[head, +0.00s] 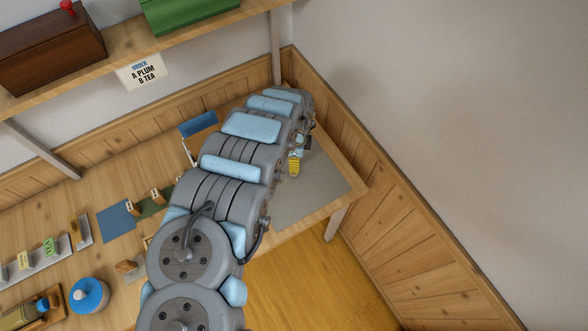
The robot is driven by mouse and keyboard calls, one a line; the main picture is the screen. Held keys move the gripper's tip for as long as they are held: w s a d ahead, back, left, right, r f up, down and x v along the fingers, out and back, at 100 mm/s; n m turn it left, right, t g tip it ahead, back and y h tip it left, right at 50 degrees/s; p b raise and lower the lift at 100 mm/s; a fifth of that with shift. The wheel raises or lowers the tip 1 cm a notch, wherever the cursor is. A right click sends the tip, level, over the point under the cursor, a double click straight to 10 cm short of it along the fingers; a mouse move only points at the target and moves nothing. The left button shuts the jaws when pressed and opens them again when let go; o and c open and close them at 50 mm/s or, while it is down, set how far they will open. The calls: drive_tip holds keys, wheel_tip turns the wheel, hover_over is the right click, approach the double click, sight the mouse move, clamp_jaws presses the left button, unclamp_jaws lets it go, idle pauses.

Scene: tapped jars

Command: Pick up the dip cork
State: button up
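I cannot make out the dip cork for certain in the head view. My arm reaches across the table toward the back right corner and hides much of the middle. My gripper (296,160) is mostly hidden behind the end of the arm, over the grey mat (318,188). A small yellow, dark-striped piece shows there, and I cannot tell whether it is part of the gripper or something held. The fingers are too hidden to tell open from shut. A small brown block-like thing (126,267) lies left of my arm, and its kind is unclear.
A blue round-topped jar or pot (88,296) stands at the lower left. A rack (36,262) with labelled pieces, a blue mat (116,220) and a green strip (153,205) lie left. A blue-topped stand (198,124) is behind my arm. Wood-panelled walls (345,150) border the table.

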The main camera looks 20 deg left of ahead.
drive_tip(key=shift+s+a+f, duration=0.1)
drive_tip(key=shift+s+f, duration=0.05)
drive_tip(key=shift+f, duration=1.2)
drive_tip(key=shift+s+f, duration=0.1)
drive_tip(key=shift+f, duration=1.2)
clamp_jaws()
